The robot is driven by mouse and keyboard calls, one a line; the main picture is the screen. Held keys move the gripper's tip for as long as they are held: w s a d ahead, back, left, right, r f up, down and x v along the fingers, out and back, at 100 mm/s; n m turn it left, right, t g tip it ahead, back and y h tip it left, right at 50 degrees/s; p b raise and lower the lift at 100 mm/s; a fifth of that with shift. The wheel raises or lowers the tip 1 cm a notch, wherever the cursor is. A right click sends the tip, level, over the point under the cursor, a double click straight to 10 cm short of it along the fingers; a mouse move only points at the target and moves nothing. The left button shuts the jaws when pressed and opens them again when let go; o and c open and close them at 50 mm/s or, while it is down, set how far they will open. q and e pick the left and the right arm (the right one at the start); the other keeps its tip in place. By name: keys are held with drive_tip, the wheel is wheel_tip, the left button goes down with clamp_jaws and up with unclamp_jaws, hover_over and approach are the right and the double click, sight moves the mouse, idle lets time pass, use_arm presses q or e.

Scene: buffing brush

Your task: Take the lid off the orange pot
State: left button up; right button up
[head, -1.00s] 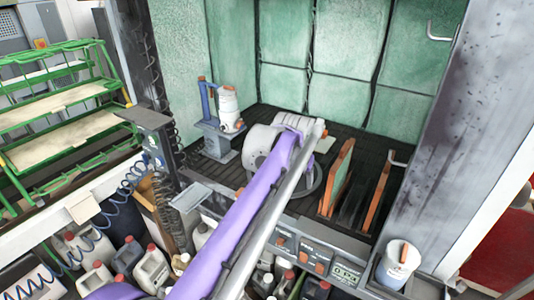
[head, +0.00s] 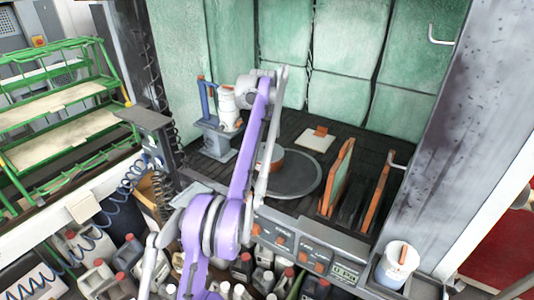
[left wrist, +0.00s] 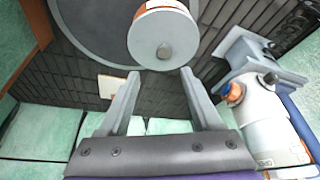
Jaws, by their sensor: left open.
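The orange pot shows in the left wrist view as an orange rim (left wrist: 160,7) behind its round, pale grey lid (left wrist: 150,32). The lid has a small knob (left wrist: 164,51) at its centre and sits on the pot. In the head view the pot (head: 276,161) stands on a dark round plate, partly hidden by my purple left arm. My left gripper (left wrist: 160,73) is open and empty, its fingertips apart on either side of the line to the knob, short of the lid. In the head view its fingers cannot be made out. My right gripper is not in view.
A white bottle with an orange cap (head: 228,108) stands on a grey-blue stand, left of the pot. A white pad (head: 315,142) with a small orange piece lies behind the plate. Upright orange-edged panels (head: 338,178) stand to the right. Green padded walls close the back.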

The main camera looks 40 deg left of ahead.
sight(267, 147)
use_arm(q)
drive_tip(key=x, duration=0.5)
drive_tip(key=s+b+x, duration=0.1)
drive_tip(key=x, duration=0.1)
drive_tip(key=shift+w+a+f, duration=0.1)
drive_tip(key=shift+a+f, duration=0.25)
drive_tip(key=shift+f, duration=0.05)
clamp_jaws()
